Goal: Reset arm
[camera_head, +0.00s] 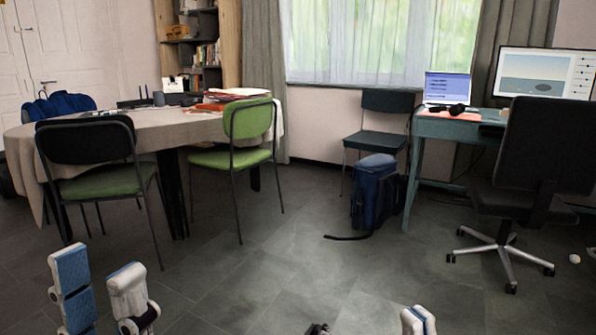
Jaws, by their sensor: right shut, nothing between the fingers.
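My right gripper (318,329) shows only as a small dark piece at the bottom edge, low over the floor. It is shut, with nothing seen in it. A white link of my right arm (418,320) shows at the bottom, right of it. Blue and white links of my left arm (72,285) rise at the lower left. My left gripper is not seen.
A cloth-covered table (165,130) stands at the left with a black-backed chair (90,140) and a green chair (248,120). A blue backpack (374,190) sits on the floor. A teal desk (450,128) and an office chair (545,150) stand right. The middle floor is open.

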